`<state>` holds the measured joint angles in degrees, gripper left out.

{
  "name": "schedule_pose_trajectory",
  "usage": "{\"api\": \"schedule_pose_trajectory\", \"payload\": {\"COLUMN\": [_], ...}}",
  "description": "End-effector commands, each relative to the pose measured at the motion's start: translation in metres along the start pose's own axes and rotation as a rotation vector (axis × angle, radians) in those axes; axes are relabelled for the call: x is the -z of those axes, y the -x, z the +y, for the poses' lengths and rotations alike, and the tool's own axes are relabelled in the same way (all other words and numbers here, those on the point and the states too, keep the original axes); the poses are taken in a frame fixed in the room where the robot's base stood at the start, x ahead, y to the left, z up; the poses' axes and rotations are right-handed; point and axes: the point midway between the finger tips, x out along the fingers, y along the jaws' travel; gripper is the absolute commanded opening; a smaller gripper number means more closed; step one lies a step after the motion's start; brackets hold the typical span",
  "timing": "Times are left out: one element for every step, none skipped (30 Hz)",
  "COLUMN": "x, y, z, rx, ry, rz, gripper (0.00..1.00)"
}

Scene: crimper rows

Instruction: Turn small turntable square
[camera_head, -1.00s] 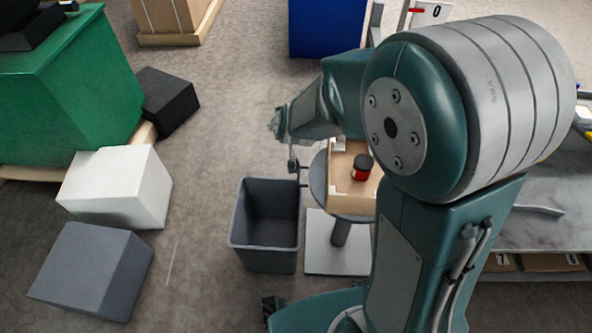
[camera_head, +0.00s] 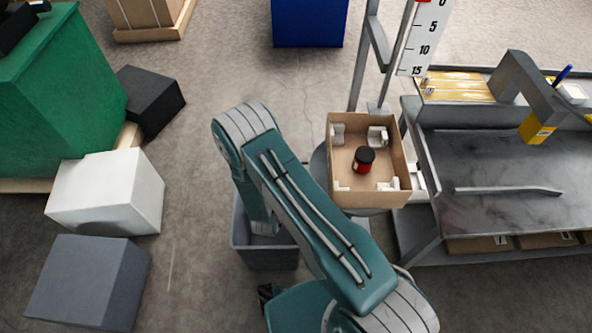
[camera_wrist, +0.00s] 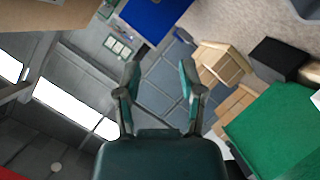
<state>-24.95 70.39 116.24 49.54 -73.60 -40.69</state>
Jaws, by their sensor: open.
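The small turntable (camera_head: 319,166) is a grey round disc on a stand. Inside are white corner pieces and a red jar with a black lid (camera_head: 363,160). My arm crosses left of the box, its forearm pointing down over a grey bin.
The grey bin (camera_head: 238,255) stands under my arm. A grey workbench (camera_head: 500,165) is close right of the box, with a metal post and scale (camera_head: 425,40) behind. White (camera_head: 108,195), grey (camera_head: 90,280) and black blocks (camera_head: 150,100) stand left; floor between is clear.

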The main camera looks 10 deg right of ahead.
Motion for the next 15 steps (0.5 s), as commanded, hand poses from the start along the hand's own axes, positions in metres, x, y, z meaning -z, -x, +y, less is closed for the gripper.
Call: {"api": "schedule_pose_trajectory", "payload": {"x": [-0.017,-0.024,-0.032,-0.038,-0.043,-0.048,-0.052,-0.054,-0.057,-0.058,-0.059,-0.059,-0.059,-0.059,-0.059], "y": [0.003,0.004,0.006,0.007,0.009,0.010,0.011,0.012,0.013,0.013,0.013,0.012,0.010,0.008,0.003], "z": [-0.005,-0.007,-0.008,-0.009,-0.009,-0.010,-0.010,-0.011,-0.011,-0.011,-0.011,-0.010,-0.010,-0.009,-0.009], "rx": [-0.025,-0.042,-0.063,-0.077,-0.090,-0.105,-0.114,-0.121,-0.128,-0.132,-0.135,-0.138,-0.139,-0.140,-0.140], "ry": [0.042,0.064,0.090,0.108,0.125,0.143,0.155,0.164,0.173,0.178,0.181,0.182,0.182,0.182,0.181], "rz": [0.006,0.013,0.021,0.027,0.032,0.038,0.042,0.046,0.050,0.052,0.053,0.054,0.054,0.053,0.052], "gripper": [0.51,0.51,0.51,0.51,0.51,0.51,0.51,0.51,0.51,0.51,0.51,0.51,0.51,0.51,0.51]}}
